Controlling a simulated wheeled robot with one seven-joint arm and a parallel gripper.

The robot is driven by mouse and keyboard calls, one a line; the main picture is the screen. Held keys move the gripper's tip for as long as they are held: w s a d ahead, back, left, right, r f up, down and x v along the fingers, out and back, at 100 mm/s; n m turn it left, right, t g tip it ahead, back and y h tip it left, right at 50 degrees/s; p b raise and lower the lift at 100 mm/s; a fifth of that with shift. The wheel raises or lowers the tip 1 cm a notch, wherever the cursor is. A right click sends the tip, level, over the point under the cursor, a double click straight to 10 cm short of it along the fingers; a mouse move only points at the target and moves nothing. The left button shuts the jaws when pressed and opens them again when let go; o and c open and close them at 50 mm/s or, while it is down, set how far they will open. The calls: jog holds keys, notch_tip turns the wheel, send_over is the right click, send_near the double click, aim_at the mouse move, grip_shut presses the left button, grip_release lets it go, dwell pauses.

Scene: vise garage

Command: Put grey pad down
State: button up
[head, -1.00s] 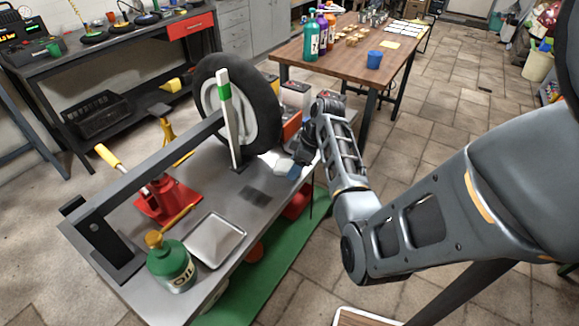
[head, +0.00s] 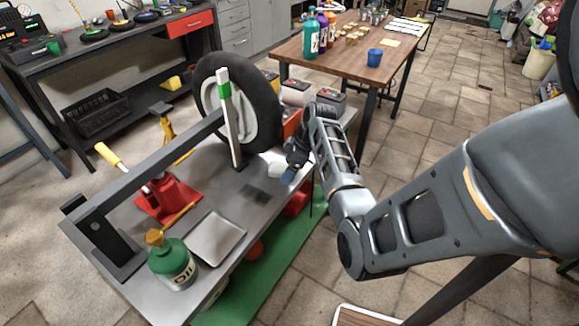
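My gripper (head: 290,172) is low over the right edge of the grey metal bench (head: 215,188), in front of the tyre. A small light grey piece (head: 275,169), which looks like the grey pad, shows at the gripper's tip on its left side. It appears held and travels with the gripper; the fingers themselves are mostly hidden. A flat dark grey square (head: 257,193) lies on the bench just in front and to the left of the gripper. I cannot tell whether the pad touches the bench.
A tyre (head: 240,103) and an upright post with a green band (head: 226,92) stand behind. A silver tray (head: 215,238), a green oil can (head: 172,263) and a red jack (head: 168,198) are on the bench. A long grey bar (head: 150,165) spans above it.

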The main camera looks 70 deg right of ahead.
jog(key=shift+r, duration=0.1)
jog(key=a+v, duration=0.1)
jog(key=v, duration=1.1)
jog(key=s+a+f+t+h, duration=0.1)
jog(key=a+f, duration=0.2)
jog(key=a, duration=0.4)
jog(key=s+a+f+m+t+h, duration=0.1)
jog(key=a+f+h, duration=0.15)
jog(key=a, duration=0.45)
jog(key=s+a+f+h, duration=0.1)
jog(key=a+f, duration=0.3)
jog(key=a, duration=0.3)
jog(key=s+a+r+t+y, duration=0.2)
jog(key=s+a+r+t, duration=0.2)
jog(key=s+a+r, duration=0.3)
jog(key=s+a+r+t+y, duration=0.2)
jog(key=s+a+r+t, duration=0.2)
jog(key=s+a+r, duration=0.3)
jog(key=a+r, duration=0.5)
jog(key=r, duration=0.2)
jog(key=shift+a+m+t, duration=0.2)
jog(key=shift+m+t, duration=0.1)
jog(key=shift+m, duration=0.1)
